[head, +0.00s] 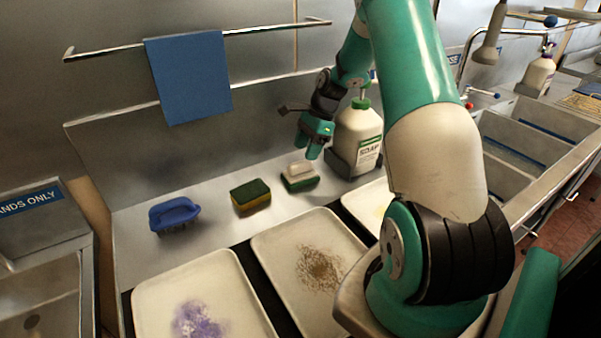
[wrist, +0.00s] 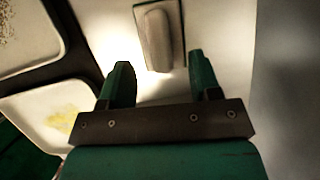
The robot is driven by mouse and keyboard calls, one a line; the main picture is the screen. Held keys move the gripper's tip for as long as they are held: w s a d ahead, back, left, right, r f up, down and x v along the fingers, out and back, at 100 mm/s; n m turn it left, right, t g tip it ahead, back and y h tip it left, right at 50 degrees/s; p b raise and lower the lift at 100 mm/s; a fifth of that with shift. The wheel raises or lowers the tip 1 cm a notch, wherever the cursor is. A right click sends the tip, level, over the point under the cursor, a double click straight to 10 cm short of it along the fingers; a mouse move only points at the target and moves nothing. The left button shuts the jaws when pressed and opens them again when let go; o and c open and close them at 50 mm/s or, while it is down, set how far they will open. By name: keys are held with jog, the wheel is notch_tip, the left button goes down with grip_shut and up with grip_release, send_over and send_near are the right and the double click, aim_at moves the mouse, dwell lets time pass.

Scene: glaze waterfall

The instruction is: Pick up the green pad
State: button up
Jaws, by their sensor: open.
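The pad with a white handle block and a green underside (head: 300,181) lies on the steel ledge, right of the yellow sponge with a green top (head: 250,196). My gripper (head: 312,151) is just above and slightly right of the white-handled pad, pointing down. In the wrist view my gripper (wrist: 160,68) is open and empty. The white-handled pad (wrist: 158,37) shows ahead of the fingertips, at the top edge of that view, its handle roughly in line with the gap.
A soap jug (head: 358,139) stands close right of my gripper. A blue brush (head: 174,213) lies left on the ledge. Stained trays (head: 285,235) lie in front. A blue cloth (head: 189,79) hangs from a rail on the back wall.

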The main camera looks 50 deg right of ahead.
aim_at(301, 162)
jog(key=shift+p+x, duration=0.95)
jog(key=shift+x, duration=1.75)
jog(key=c, duration=1)
